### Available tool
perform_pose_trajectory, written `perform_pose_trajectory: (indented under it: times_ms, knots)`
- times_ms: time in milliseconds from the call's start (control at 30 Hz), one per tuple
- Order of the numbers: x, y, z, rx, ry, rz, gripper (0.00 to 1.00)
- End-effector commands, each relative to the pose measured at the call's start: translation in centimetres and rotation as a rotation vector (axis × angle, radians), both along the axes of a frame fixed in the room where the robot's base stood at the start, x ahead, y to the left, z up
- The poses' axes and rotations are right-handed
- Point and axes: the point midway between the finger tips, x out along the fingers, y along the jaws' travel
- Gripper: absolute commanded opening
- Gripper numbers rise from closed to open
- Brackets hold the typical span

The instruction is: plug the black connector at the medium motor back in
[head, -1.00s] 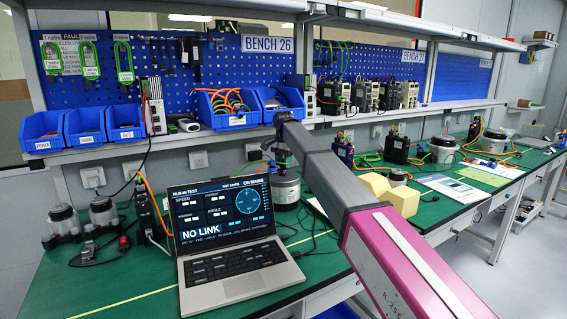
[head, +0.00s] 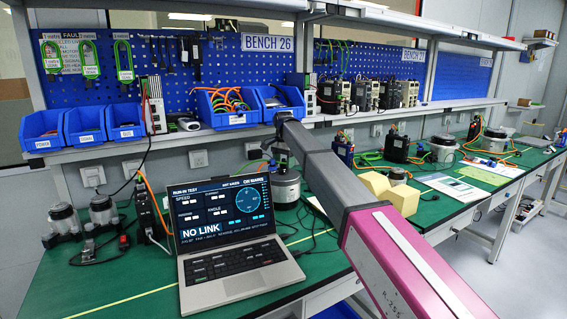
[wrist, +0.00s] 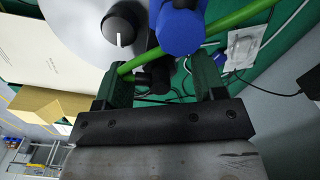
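The medium motor (head: 286,190), a silver cylinder with a dark top, stands on the bench below my gripper (head: 283,160) in the head view. In the wrist view the motor's silver face (wrist: 85,25) and black shaft knob (wrist: 122,28) fill the upper left. My gripper (wrist: 160,75) has its two fingers apart there. A black connector (wrist: 153,77) shows between the fingers, with a gap at the right finger. Whether the connector is seated is hidden.
The laptop (head: 230,245) reads NO LINK in front of the motor. Yellow blocks (head: 388,192) stand to the right. Two small motors (head: 103,210) stand at left. Blue bins (head: 228,108) line the shelf above. Bench space in front of the blocks is mostly clear.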

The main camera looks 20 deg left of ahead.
Motion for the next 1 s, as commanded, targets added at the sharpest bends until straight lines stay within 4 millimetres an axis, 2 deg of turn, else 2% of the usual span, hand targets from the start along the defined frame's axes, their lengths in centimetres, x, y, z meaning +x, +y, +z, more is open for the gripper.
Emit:
perform_pose_trajectory:
  times_ms: [167, 500, 700, 1000]
  knots:
    - [0.0, 0.0, 0.9, 0.001, -0.001, 0.0, 0.64]
    - [0.1, 0.1, 6.9, 0.002, -0.002, 0.0, 0.64]
    - [0.1, 0.1, 9.7, 0.001, -0.001, 0.0, 0.64]
    - [0.0, 0.0, 10.8, 0.0, 0.0, 0.0, 0.64]
